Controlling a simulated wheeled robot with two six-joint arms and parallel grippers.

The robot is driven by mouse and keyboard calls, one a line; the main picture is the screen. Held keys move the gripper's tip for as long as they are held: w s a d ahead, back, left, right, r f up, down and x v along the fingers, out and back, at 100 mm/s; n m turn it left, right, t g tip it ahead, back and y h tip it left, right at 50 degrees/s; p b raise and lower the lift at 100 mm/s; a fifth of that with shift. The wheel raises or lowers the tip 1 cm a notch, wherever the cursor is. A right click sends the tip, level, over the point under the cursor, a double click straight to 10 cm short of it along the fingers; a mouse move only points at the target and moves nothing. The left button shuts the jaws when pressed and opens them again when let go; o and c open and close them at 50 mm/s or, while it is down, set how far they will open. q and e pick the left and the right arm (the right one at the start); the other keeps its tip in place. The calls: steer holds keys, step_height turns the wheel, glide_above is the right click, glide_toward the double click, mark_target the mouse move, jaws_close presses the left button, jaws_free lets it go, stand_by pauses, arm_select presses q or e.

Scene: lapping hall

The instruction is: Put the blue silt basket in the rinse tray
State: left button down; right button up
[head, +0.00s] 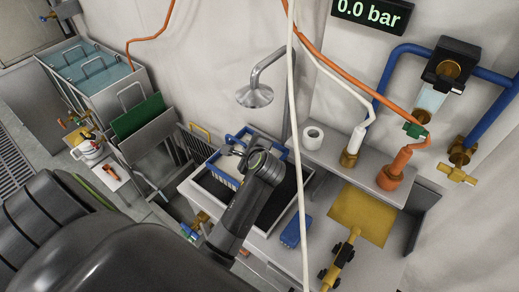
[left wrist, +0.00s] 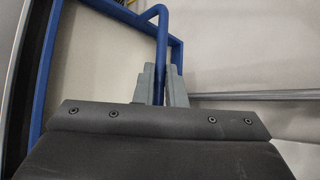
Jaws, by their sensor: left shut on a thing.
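The blue silt basket (head: 222,178) has a blue rim and a pale inside. It is at the left part of the rinse tray (head: 190,189), a pale-rimmed basin with a dark floor. I cannot tell whether the basket rests on the tray floor or hangs above it. My left gripper (head: 240,152) is over the basket, reaching in from the front. In the left wrist view the grey fingers (left wrist: 162,86) are shut on the basket's blue handle bar (left wrist: 161,30). My arm hides part of the tray and basket. My right gripper is not in view.
A white hose (head: 293,120) hangs in front of the tray's right side. A shower head (head: 254,95) stands behind it. A blue object (head: 295,232) lies at the right edge. A green plate (head: 138,117) stands in a rack at left. A white roll (head: 313,137) sits on the shelf.

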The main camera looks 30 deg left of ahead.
arm_select(q)
steer(key=shift+w+d+f+p, duration=0.1)
steer(key=shift+w+f+p, duration=0.4)
steer(key=shift+w+f, duration=0.85)
steer(key=shift+w+d+f+p, duration=0.1)
steer(key=shift+w+f+p, duration=0.4)
steer(key=shift+w+f, duration=0.85)
steer(key=shift+f, duration=0.75)
steer(key=c, duration=1.5)
jaws_free()
steer(key=shift+f, duration=0.1)
steer(key=shift+p, duration=0.3)
